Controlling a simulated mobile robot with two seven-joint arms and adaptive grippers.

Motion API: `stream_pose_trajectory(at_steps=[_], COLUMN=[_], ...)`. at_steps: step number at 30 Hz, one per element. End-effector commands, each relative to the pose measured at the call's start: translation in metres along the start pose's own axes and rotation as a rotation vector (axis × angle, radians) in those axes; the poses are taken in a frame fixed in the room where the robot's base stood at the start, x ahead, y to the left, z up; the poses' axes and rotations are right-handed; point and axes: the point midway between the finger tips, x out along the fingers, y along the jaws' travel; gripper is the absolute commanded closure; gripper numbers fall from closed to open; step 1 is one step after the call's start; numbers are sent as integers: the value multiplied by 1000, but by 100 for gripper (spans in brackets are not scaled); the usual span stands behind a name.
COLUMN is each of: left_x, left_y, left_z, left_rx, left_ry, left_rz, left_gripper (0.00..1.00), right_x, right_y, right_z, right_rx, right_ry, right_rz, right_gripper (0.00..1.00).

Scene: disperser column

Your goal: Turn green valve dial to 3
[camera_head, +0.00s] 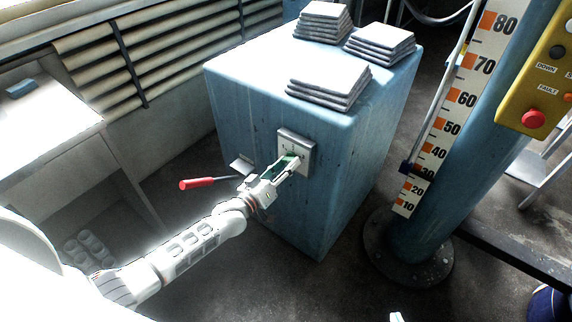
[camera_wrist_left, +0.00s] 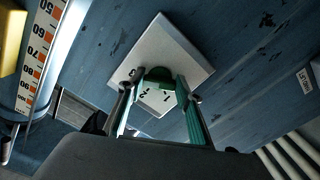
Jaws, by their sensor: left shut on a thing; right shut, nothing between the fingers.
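The green valve dial (camera_head: 289,158) is on a pale square plate (camera_head: 307,142) on the front of the blue cabinet. My left gripper (camera_head: 293,163) reaches it and is shut on it. In the left wrist view the green dial (camera_wrist_left: 160,74) sits between the two fingers (camera_wrist_left: 160,92). Digits 1 and 2 show on the pale plate (camera_wrist_left: 184,49) near the dial; other marks are too small to read surely. Where the dial points is unclear. Only a small white tip of my right gripper (camera_head: 396,317) shows at the bottom edge, away from the cabinet.
The blue cabinet (camera_head: 262,108) carries several stacks of grey slabs (camera_head: 328,84). A blue column (camera_head: 440,200) with a number scale (camera_head: 450,110) and a yellow control box (camera_head: 540,85) stand at right.

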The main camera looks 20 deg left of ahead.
Motion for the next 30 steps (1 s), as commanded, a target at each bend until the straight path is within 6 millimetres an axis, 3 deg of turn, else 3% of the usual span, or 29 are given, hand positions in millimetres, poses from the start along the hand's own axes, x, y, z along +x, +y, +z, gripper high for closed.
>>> stream_pose_trajectory(at_steps=[9,10,12,23,30], left_x=[0,0,0,-2,-32], left_y=[0,0,0,0,-1], left_z=[1,1,1,0,1], left_rx=[5,5,5,3,3], left_ry=[-2,-2,-2,-1,-3], left_rz=[0,0,0,0,-1], left_gripper=[87,63,49,49,49], right_x=[-1,-1,-1,-1,-1], right_y=[0,0,1,1,1], right_z=[-4,-5,-6,-1,-2], right_rx=[0,0,1,-1,0], right_ry=[8,9,10,0,3], right_rz=[1,1,2,2,2], right_gripper=[100,100,100,100,100])
